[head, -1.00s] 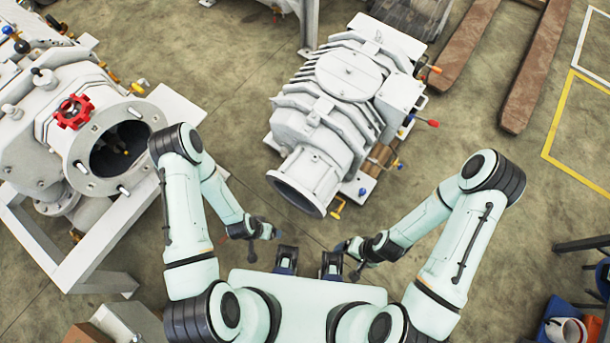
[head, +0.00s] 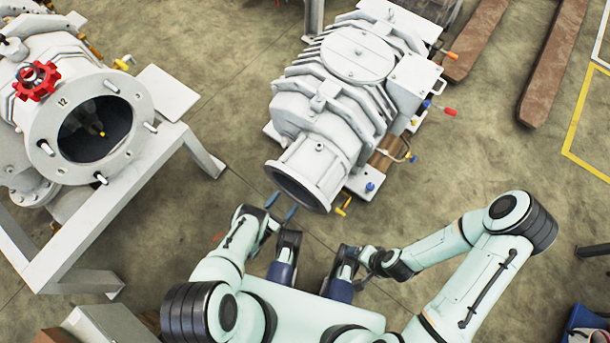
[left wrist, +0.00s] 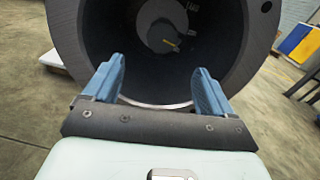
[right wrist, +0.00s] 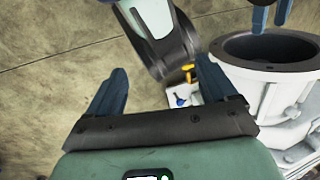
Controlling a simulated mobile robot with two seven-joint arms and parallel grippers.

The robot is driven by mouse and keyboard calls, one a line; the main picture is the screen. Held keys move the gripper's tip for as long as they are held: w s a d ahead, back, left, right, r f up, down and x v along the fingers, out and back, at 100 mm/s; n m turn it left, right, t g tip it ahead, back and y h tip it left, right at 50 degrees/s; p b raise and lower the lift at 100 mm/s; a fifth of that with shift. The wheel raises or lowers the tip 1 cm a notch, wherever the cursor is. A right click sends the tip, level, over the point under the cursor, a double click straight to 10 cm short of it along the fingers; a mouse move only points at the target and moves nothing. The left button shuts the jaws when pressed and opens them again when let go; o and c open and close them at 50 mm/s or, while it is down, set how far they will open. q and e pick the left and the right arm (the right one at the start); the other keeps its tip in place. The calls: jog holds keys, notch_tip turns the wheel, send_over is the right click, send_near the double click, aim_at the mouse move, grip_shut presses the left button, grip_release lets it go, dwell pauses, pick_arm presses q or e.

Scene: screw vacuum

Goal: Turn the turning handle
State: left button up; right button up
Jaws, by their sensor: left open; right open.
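A grey rod-like part with a yellow mark (left wrist: 172,43) shows deep inside the round bore of the middle pump (head: 345,85) in the left wrist view; I cannot tell if it is the turning handle. A red spoked handwheel (head: 37,80) sits on the left machine, and a red-tipped lever (head: 450,112) on the middle pump's right side. My left gripper (head: 281,206) is open and empty at the pump's front flange (left wrist: 255,75), with its fingers pointing at the opening. My right gripper (right wrist: 160,68) is open and empty, lower right of the flange; its fingers are unclear in the head view.
The left machine (head: 92,115) with an open flange stands on a white frame (head: 100,215). Small yellow and blue valves (head: 370,187) stick out beside the middle pump's flange. Brown beams (head: 553,65) lie at the back right.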

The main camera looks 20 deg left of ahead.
pick_arm(q)
jog(key=shift+b+x, duration=0.4)
jog(key=shift+x, duration=6.3)
pick_arm(e)
jog(key=shift+w+d+f, duration=0.3)
jog(key=shift+w+f, duration=0.25)
jog(key=shift+w, duration=0.1)
pick_arm(q)
jog(key=shift+d+r, duration=0.15)
jog(key=shift+r, duration=0.05)
jog(key=shift+s, duration=0.1)
jog(key=c, duration=1)
